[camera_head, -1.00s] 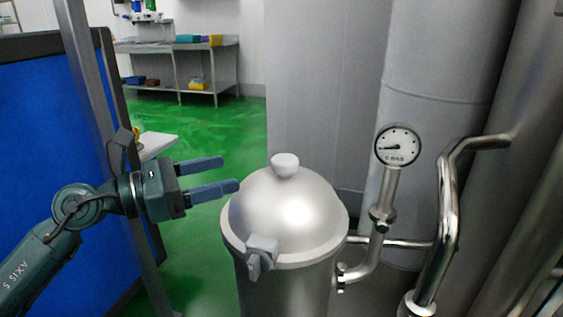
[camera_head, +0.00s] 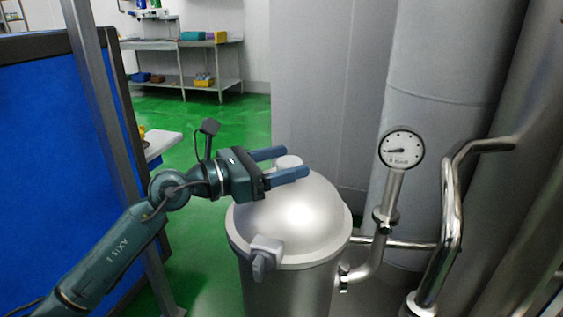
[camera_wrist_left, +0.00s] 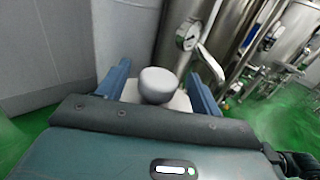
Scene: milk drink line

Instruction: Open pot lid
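The steel pot (camera_head: 286,288) stands upright in the middle of the head view, with its domed lid (camera_head: 310,215) seated on the rim. A pale round knob (camera_head: 288,161) tops the lid, and a grey latch (camera_head: 265,257) sits at its front edge. My left gripper (camera_head: 288,163) is open, with one blue finger on each side of the knob. In the left wrist view the knob (camera_wrist_left: 157,84) lies between the two spread fingers, with gaps on both sides. I cannot tell whether a finger touches it. My right gripper is not in view.
A pressure gauge (camera_head: 401,148) on a pipe and a bent steel pipe (camera_head: 449,210) stand right of the pot. A large grey column (camera_head: 430,60) is behind them. A blue panel (camera_head: 45,150) stands left. Green floor (camera_head: 200,240) is open between panel and pot.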

